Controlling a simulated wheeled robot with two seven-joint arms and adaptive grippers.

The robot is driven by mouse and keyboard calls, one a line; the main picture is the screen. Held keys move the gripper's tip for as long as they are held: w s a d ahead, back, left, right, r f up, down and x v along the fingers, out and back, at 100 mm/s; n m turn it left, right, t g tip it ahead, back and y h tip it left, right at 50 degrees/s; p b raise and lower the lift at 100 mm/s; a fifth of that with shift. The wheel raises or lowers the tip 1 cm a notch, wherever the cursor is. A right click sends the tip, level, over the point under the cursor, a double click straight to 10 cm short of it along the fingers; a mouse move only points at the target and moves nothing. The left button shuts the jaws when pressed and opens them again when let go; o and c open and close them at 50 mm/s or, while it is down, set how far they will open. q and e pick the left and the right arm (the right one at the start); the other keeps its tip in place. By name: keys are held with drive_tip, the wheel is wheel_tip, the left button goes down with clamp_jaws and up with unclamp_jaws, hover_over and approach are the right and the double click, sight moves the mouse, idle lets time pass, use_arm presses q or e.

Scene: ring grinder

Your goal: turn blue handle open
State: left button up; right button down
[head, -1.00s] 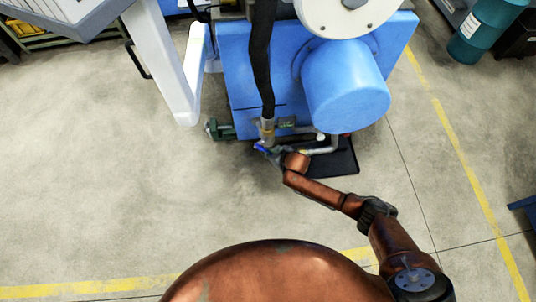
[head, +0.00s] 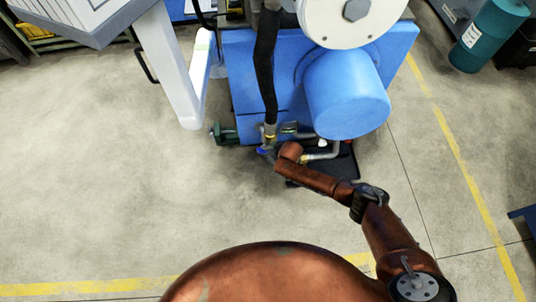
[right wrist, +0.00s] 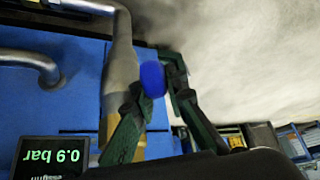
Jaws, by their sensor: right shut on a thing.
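The blue handle (right wrist: 153,79) sits on a grey metal pipe fitting at the front of the blue machine. In the right wrist view it is between the two dark fingers of my right gripper (right wrist: 158,92), which is shut on it. In the head view the handle (head: 263,151) is a small blue spot beside the end of my right arm. My right gripper is mostly hidden there by its own wrist. My left gripper is not in any view.
The blue machine (head: 239,73) with a round blue housing (head: 347,97) stands behind the handle. A black hose (head: 265,75) runs down to the fitting. A display (right wrist: 51,157) reads 0.9 bar. A white arm-like post (head: 170,67) is at left. Open floor lies in front.

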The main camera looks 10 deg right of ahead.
drive_tip(key=c, duration=1.9)
unclamp_jaws()
drive_tip(key=shift+c, duration=0.2)
drive_tip(key=v, duration=1.2)
drive_tip(key=shift+c, duration=0.2)
